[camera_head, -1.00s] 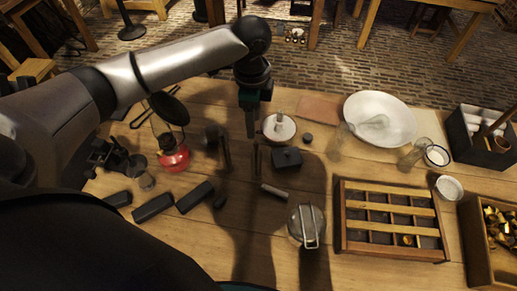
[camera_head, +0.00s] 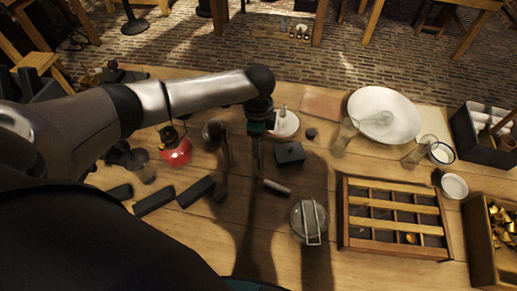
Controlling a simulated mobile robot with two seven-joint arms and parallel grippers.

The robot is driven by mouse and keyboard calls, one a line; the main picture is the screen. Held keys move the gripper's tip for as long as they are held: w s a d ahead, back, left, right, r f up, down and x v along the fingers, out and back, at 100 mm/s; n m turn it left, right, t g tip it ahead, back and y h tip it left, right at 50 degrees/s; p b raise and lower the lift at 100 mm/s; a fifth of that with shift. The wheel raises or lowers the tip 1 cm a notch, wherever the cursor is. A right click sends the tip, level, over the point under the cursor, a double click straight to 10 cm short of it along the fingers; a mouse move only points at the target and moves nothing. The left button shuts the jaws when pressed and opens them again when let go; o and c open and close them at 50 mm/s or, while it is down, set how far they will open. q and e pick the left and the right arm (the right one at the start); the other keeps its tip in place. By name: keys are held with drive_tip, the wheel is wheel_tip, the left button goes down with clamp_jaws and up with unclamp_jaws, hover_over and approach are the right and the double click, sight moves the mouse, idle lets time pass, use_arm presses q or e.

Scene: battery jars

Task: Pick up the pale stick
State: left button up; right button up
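The pale stick (camera_head: 276,187) is a short light rod lying on the wooden table, slanting slightly down to the right. It lies left of and above the round metal-handled lid or tin (camera_head: 309,221) and below the small dark box (camera_head: 289,153). My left gripper (camera_head: 257,150) comes in from the left and points down, above and a little left of the stick in the picture, apart from it. Its narrow dark fingers are seen edge-on and overlap a thin dark upright, so their opening is unclear. My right gripper is not in view.
A red lantern (camera_head: 176,152) and dark blocks (camera_head: 155,201) lie to the left. A divided wooden tray (camera_head: 394,250) is at right. A large white bowl (camera_head: 382,105) and glassware stand farther back.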

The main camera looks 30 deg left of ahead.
use_arm(q)
clamp_jaws()
idle(0.4)
